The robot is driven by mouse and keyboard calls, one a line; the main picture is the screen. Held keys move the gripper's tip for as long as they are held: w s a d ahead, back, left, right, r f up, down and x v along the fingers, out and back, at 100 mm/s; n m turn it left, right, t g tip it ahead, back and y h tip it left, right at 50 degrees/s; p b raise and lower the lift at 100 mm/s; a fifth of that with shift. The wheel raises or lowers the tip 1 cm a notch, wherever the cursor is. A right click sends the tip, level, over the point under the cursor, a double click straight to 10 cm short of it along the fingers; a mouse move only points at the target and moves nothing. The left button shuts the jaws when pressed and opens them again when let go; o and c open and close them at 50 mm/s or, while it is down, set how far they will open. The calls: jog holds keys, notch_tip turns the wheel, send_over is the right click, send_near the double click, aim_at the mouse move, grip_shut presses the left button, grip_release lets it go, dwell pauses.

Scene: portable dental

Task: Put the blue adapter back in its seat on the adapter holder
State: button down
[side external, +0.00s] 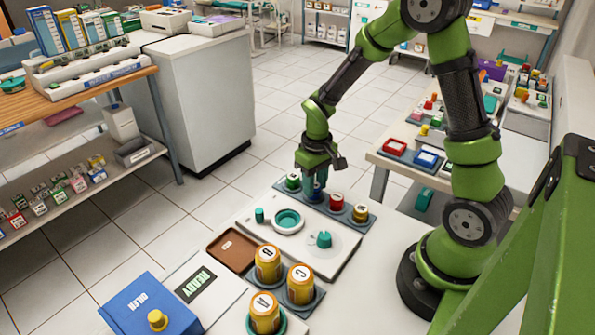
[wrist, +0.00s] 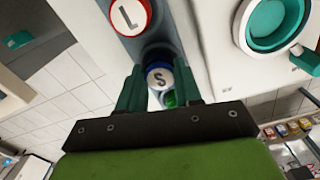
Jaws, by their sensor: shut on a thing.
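The blue adapter (wrist: 158,77), with a white top marked S, is between the two dark green fingers of my gripper (wrist: 160,88) in the wrist view. My gripper (side external: 317,178) is shut on it and points down over the adapter holder (side external: 373,222) in the side view. There the blue adapter (side external: 317,192) shows only partly below the fingers, between a green adapter (side external: 293,182) and a red adapter (side external: 336,202). The red one, marked L (wrist: 130,15), also shows in the wrist view. I cannot tell whether the blue adapter's base touches its seat, which is hidden.
A yellow adapter (side external: 360,213) stands at the holder's right end. A white device with a teal round cup (side external: 288,221) and a teal knob (side external: 324,239) lies in front. Several orange cans (side external: 268,264), a brown tray (side external: 231,250) and a blue box (side external: 150,308) stand nearer the camera.

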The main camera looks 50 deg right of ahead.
jog(key=shift+f, duration=0.15)
jog(key=c, duration=0.8)
grip_release()
jog(key=shift+o, duration=0.2)
notch_tip(320, 180, up, 12)
jog(key=s+a+r+m+t+y, duration=0.1)
jog(key=s+a+r+t+y, duration=0.1)
jog(key=s+a+r+t, duration=0.5)
jog(key=shift+s+a+r, duration=1.4)
jog(key=shift+s+r, duration=0.25)
jog(key=shift+s, duration=0.25)
